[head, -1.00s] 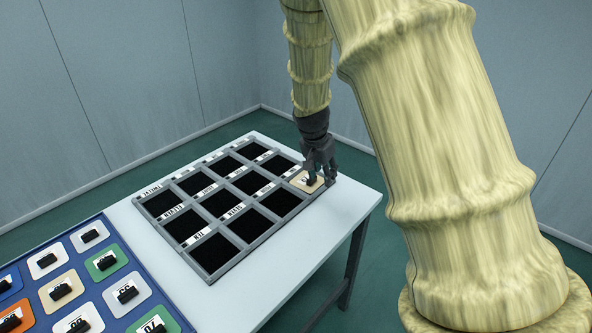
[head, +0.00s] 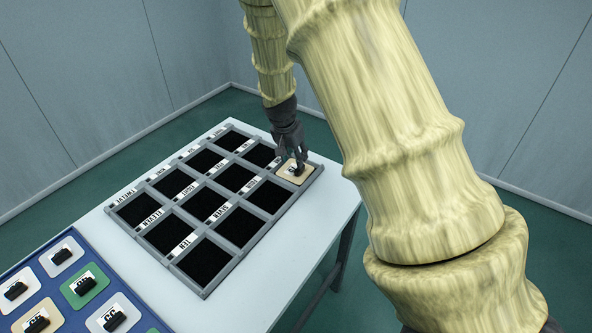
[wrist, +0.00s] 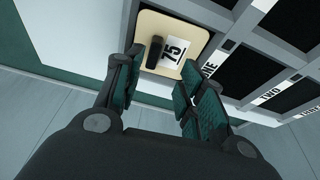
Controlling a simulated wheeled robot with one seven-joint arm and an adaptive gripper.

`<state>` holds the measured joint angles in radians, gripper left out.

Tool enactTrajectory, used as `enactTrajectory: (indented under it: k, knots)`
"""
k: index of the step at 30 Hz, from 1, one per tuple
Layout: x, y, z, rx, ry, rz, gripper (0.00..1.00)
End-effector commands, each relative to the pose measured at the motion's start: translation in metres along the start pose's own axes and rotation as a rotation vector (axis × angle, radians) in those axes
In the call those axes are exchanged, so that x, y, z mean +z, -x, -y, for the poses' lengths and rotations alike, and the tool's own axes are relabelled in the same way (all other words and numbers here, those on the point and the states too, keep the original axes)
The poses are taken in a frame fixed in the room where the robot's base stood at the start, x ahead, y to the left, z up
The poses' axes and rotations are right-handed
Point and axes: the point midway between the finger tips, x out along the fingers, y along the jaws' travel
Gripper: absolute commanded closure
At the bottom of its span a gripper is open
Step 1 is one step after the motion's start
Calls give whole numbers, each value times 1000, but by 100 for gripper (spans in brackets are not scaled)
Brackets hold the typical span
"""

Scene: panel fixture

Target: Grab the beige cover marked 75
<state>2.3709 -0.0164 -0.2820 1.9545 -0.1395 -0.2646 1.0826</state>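The beige cover marked 75 (wrist: 178,28) has rounded corners, a white label and a black handle. It sits in the corner compartment of the grey grid at the right, beside the label ending in "NE". It also shows in the head view (head: 297,179), partly hidden by my gripper (head: 290,160). In the wrist view my gripper (wrist: 160,72) is open, its fingers apart at the near edge of the cover. The handle stands between and just beyond the fingertips, and I see no grip on it.
The grey grid (head: 214,268) has several empty black compartments with word labels and stands on a white table (head: 262,275). A blue panel (head: 88,262) with several coloured covers lies at the lower left. The table's right side is bare.

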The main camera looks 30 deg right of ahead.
Motion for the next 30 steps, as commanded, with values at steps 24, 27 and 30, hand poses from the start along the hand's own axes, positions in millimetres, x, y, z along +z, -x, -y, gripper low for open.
enactTrajectory:
  k: [24,27,30]
  knots:
    - [0,-54,-10,0,-2,0,61]
    - [0,-54,-9,0,-3,0,61]
    - [1,-54,-9,0,-2,0,70]
